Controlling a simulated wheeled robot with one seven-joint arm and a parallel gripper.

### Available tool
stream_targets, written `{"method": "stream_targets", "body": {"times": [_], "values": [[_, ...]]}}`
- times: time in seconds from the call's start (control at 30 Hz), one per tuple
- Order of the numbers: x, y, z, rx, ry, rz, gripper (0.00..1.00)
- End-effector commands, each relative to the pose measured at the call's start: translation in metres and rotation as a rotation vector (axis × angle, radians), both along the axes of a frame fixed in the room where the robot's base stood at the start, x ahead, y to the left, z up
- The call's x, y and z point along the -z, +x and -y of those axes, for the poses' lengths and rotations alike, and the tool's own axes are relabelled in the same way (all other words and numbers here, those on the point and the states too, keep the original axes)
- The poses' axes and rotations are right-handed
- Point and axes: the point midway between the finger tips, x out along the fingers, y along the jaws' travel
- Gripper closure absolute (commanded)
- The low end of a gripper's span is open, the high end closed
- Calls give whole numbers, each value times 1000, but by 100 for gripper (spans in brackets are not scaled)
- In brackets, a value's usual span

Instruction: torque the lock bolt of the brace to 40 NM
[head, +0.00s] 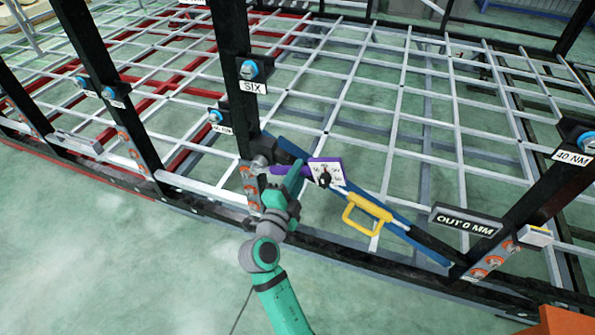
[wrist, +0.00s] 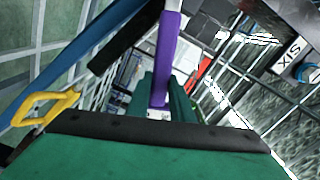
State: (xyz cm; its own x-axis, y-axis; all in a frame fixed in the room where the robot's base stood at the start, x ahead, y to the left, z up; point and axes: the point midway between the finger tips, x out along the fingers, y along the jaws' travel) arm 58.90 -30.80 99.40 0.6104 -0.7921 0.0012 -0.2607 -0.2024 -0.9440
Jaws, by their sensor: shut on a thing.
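A purple torque tool with a white dial plate and black knob (head: 325,173) is held in my green gripper (head: 291,182). In the wrist view its purple bar (wrist: 168,60) runs up from between the green fingers (wrist: 165,95). The tool's left end lies beside a grey bolt-like fitting (head: 262,158) on the black post; whether it is seated on it I cannot tell. The blue brace (head: 405,228) slants from that post down to the right post, with a yellow handle (head: 366,212) on it. The dial's figures are too small to read.
A sign reading "OUT 0 MM" (head: 465,220) stands near the brace's lower end. A "40 NM" label (head: 572,157) is on the right post, a "SIX" label (head: 253,87) on the middle post. A grey grid frame lies behind; the green floor in front is mostly clear.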

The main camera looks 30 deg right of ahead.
Motion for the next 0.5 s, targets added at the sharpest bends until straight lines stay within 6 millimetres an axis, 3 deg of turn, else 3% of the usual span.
{"method": "stream_targets", "body": {"times": [0.5], "values": [[12, -3, 2, -1, 56, 76, 100]]}}
